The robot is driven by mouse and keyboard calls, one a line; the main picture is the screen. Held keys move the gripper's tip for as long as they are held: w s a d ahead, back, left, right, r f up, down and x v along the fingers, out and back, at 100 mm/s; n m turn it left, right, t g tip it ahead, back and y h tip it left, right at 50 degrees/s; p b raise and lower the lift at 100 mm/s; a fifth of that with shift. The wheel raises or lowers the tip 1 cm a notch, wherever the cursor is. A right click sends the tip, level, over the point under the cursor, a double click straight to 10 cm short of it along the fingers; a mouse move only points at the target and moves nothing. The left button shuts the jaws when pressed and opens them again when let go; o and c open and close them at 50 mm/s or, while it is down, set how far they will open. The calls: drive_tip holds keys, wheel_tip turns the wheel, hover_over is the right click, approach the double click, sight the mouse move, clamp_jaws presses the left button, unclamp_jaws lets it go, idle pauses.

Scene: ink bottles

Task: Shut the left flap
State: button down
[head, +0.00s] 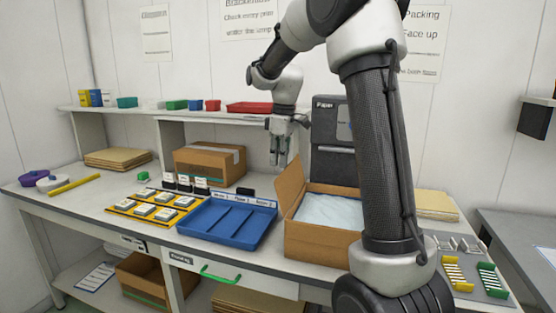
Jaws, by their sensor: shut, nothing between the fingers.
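An open cardboard box (305,243) stands on the bench right of the middle, with pale blue-white material (328,208) inside. Its left flap (289,190) stands up, tilted a little outward along the left side. My gripper (279,163) hangs fingers down, shut and empty, just above and left of the top of the left flap in the picture. I cannot tell whether it touches the flap. My arm hides the right side of the box, so the right flap cannot be seen.
A blue divided tray (268,206) lies left of the box, with a yellow rack (122,204) of white-topped items beyond it. A closed carton (214,178) stands behind. A dark machine (331,160) stands behind the box. The shelf (215,115) spans the back.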

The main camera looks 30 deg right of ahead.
drive_tip(key=shift+s+d+r+t, duration=0.15)
drive_tip(key=shift+s+d+t, duration=0.05)
drive_tip(key=shift+t, duration=0.1)
drive_tip(key=shift+s+d, duration=0.1)
drive_tip(key=shift+s+d+r+t+y, duration=0.3)
drive_tip(key=shift+s+d+t+y, duration=0.3)
drive_tip(key=shift+d+y, duration=0.1)
drive_tip(key=s+d+f+t+y, duration=0.3)
drive_tip(key=s+d+f, duration=0.1)
drive_tip(key=s+d, duration=0.5)
drive_tip(key=shift+s+d+t+y, duration=0.15)
drive_tip(key=shift+s+t+y, duration=0.15)
drive_tip(key=shift+y, duration=0.1)
idle(1.1)
